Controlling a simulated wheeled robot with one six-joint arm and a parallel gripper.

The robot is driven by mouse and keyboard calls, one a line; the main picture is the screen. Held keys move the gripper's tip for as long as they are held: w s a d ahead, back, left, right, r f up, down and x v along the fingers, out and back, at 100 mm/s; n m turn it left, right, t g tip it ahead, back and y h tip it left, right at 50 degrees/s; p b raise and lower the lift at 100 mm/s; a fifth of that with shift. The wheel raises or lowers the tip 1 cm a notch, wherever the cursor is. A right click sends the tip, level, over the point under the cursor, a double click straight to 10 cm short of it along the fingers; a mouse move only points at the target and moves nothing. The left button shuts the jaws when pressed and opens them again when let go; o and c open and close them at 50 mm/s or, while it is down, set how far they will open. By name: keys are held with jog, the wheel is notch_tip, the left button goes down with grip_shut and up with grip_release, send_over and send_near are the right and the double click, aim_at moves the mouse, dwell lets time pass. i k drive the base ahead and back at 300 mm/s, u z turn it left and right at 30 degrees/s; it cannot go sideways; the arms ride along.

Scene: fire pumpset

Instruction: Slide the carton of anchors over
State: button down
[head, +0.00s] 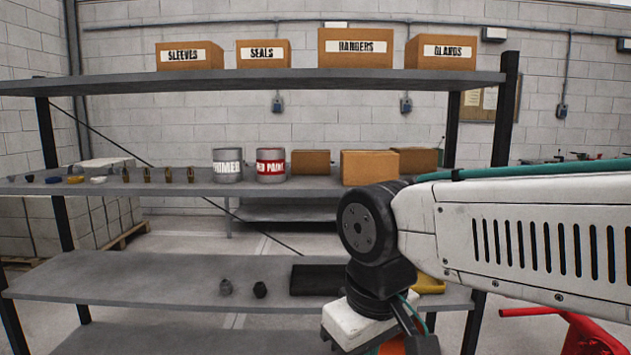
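No carton that I can see reads "anchors". Three plain brown cartons without readable labels stand on the middle shelf: a small carton (311,162), a larger front carton (369,167) near the shelf's front edge, and a rear carton (417,159) partly behind my arm. The top shelf bears labelled cartons: sleeves (190,62), seals (263,60), hangers (355,60) and glands (440,60). My arm reaches in from the right, and its wrist hangs down in front of the lower shelf. My gripper's fingers are not visible at the bottom edge.
A primer can (227,172) and a red paint can (271,174) stand left of the plain cartons. Small brass fittings (168,175) line the middle shelf further left. A black tray (318,280) lies on the lower shelf (120,285), whose left part is clear.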

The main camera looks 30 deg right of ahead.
aim_at(358, 167)
jog(key=u, duration=0.55)
jog(key=k, duration=0.8)
jog(key=u, duration=0.7)
jog(key=i, duration=1.1)
jog(key=z, duration=0.65)
jog(key=i, duration=0.7)
jog(key=z, duration=1.25)
jog(key=i, duration=0.5)
jog(key=z, duration=0.55)
